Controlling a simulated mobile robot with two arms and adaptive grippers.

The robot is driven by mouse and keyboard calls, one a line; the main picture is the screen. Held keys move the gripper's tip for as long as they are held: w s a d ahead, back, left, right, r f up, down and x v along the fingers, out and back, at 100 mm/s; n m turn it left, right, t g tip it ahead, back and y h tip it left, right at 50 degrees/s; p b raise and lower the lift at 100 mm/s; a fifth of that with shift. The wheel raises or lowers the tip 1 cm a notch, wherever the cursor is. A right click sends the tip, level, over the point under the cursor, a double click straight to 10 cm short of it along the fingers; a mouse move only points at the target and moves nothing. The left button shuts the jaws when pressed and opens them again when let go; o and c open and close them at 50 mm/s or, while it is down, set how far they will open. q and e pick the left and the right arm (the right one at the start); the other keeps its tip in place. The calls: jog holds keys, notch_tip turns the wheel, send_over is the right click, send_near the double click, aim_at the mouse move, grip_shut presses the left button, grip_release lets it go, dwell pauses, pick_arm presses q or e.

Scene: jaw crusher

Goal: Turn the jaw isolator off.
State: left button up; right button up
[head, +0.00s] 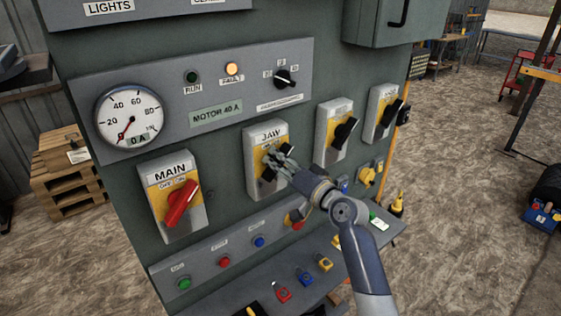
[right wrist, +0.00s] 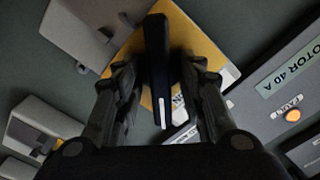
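The JAW isolator (head: 271,134) is a grey box with a yellow plate in the middle of the cabinet's switch row. Its black handle (right wrist: 157,70) stands upright in the right wrist view, over the yellow plate (right wrist: 222,72). My right gripper (head: 277,160) is at this handle in the head view and partly covers it. In the right wrist view its two fingers (right wrist: 160,82) are on either side of the handle, with narrow gaps showing, so it looks open around it. The handle's position against the plate's markings is too small and covered to read. My left gripper is not in view.
The MAIN isolator (head: 180,203) with a red handle is to the left. Two more black-handled isolators (head: 344,134) are to the right. Above, the gauge (head: 129,117) is near 0 and the amber FAULT lamp (head: 232,69) looks lit. Pushbuttons and a shelf with padlocks (head: 305,278) lie below.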

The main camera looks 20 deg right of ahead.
jog(key=shift+c, duration=0.6)
grip_shut()
jog(key=n+b, duration=0.2)
jog(key=n, duration=0.1)
jog(key=shift+f+b, duration=0.1)
jog(key=shift+b, duration=0.2)
jog(key=n+b, duration=0.2)
jog(key=n, duration=0.2)
jog(key=shift+n, duration=0.3)
jog(key=n, duration=0.4)
jog(key=shift+s+a+n+b, duration=0.1)
jog(key=shift+a+n+b, duration=0.05)
jog(key=shift+n+b, duration=0.15)
jog(key=n, duration=0.5)
jog(key=shift+a+n, duration=0.15)
jog(key=shift+n, duration=0.25)
